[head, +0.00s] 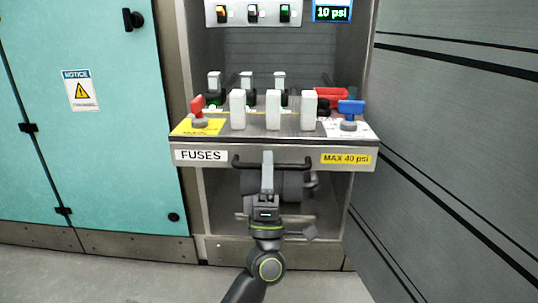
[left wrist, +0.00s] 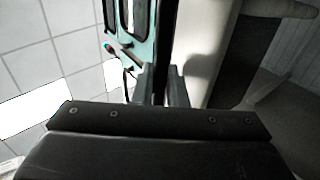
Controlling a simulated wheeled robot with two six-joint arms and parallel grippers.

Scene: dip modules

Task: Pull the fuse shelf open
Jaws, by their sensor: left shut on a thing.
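The fuse shelf's white front panel (head: 222,156) carries a "FUSES" label and a yellow "MAX 40 psi" label. The panel overlaps the cabinet's side posts in the head view, so the shelf appears to stand out from the frame. A black bar handle (head: 296,166) runs along the panel's middle. My left gripper (head: 267,160) comes from below and is shut on the handle at its middle. Its fingers also show in the left wrist view (left wrist: 163,88), where the handle cannot be made out clearly. My right gripper is not in view.
On the shelf stand white fuses (head: 273,110), a red valve (head: 198,110) at left and a blue valve (head: 349,115) at right. A display (head: 332,12) reads 10 psi. A teal cabinet door (head: 110,150) is at left, a grey wall (head: 450,130) at right. Open floor lies in front.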

